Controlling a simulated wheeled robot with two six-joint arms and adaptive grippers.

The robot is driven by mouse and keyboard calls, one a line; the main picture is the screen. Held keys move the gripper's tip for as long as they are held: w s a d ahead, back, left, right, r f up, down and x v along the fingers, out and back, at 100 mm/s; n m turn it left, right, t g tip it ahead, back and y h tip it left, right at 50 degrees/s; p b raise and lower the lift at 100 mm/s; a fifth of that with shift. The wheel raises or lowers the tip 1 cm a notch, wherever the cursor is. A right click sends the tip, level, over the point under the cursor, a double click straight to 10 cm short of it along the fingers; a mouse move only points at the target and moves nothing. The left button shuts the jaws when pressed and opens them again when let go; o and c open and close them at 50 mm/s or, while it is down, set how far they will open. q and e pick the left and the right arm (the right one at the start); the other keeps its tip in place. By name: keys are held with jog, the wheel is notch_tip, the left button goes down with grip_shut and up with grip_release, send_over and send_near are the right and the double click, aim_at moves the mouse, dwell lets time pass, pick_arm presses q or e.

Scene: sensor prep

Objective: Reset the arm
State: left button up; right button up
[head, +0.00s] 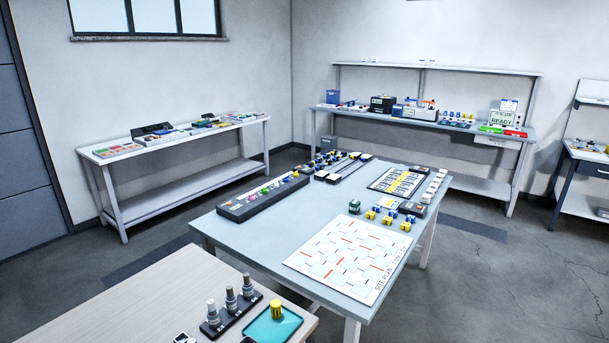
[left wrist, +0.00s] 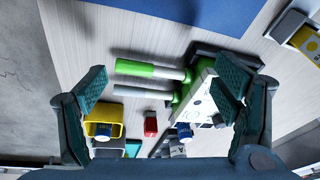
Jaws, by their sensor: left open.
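My left gripper (left wrist: 163,82) shows in the left wrist view with its two teal-padded fingers spread wide. Nothing is held between them. Beyond the fingers lies a pale wood-grain tabletop (left wrist: 150,45) with small items. Two green-and-white rods (left wrist: 150,70) point left from a white-and-green device (left wrist: 203,98), partly hidden by the right finger. A yellow open-topped part (left wrist: 103,122) and a small red piece (left wrist: 151,125) lie lower down. Neither gripper shows in the head view.
In the head view the wooden table (head: 150,290) carries a black holder with three vials (head: 231,300) and a teal tray (head: 272,326) with a yellow part. Behind it a grey table (head: 265,240) holds parts and a printed sheet (head: 350,258). A blue mat (left wrist: 200,10) edges the wrist view.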

pick_arm(q)
jog(key=s+d+r+n, duration=0.1)
jog(key=s+d+r, duration=0.15)
jog(key=s, duration=0.65)
jog(key=s+d+r+n, duration=0.15)
jog(key=s+d, duration=0.25)
jog(key=s, duration=0.4)
jog(key=s+d+r, duration=0.2)
jog(key=s+d, duration=0.2)
jog(key=s, duration=0.5)
notch_tip(320, 180, down, 21)
jog(key=s+a+g, duration=0.1)
jog(key=s+a, duration=0.1)
jog(key=s+f+g, duration=0.1)
jog(key=s+f, duration=1)
jog(key=s, duration=0.2)
jog(key=shift+a+n+y, duration=0.4)
jog(key=shift+a+n, duration=0.05)
jog(key=shift+f, duration=0.1)
